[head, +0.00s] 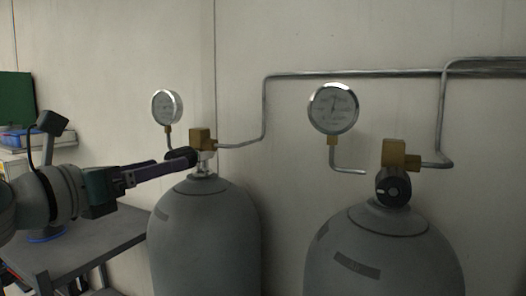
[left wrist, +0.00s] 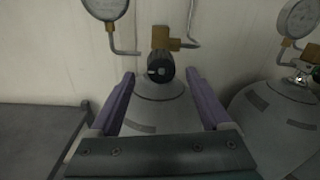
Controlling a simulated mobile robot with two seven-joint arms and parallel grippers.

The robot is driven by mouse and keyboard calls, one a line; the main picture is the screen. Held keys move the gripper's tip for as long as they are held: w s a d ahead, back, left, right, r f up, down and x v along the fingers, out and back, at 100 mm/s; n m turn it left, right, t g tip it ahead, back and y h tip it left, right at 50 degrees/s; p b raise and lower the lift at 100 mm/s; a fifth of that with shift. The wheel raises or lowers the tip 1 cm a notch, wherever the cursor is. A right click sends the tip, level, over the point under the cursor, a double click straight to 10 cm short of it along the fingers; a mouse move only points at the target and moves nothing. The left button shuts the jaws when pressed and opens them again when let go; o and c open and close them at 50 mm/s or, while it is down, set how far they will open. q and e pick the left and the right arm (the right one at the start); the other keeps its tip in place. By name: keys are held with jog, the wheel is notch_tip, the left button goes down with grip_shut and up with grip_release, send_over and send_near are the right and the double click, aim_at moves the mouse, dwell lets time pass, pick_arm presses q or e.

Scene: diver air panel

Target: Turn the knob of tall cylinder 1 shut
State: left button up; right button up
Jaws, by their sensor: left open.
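Two tall grey cylinders stand by the wall; the left cylinder (head: 205,240) is nearest my left gripper (head: 186,160). Its dark knob (left wrist: 160,68), with a pale mark on its face, sits below a brass valve block (head: 201,139). In the left wrist view the left gripper (left wrist: 159,75) is open, with its purple fingers either side of the knob; I cannot tell whether they touch it. The right cylinder (head: 385,262) has a black knob (head: 393,189) with a pale mark. No number shows on either cylinder. My right gripper is not in view.
Round gauges stand beside the left valve (head: 167,107) and the right valve (head: 333,108). Metal pipes (head: 350,72) run along the wall. There is a gap between the cylinders.

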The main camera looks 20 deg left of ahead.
pick_arm(q)
jog(key=shift+w+d, duration=0.15)
jog(key=shift+w, duration=0.9)
jog(key=shift+w+d, duration=0.1)
jog(key=shift+w, duration=0.95)
jog(key=shift+c, duration=0.3)
grip_shut()
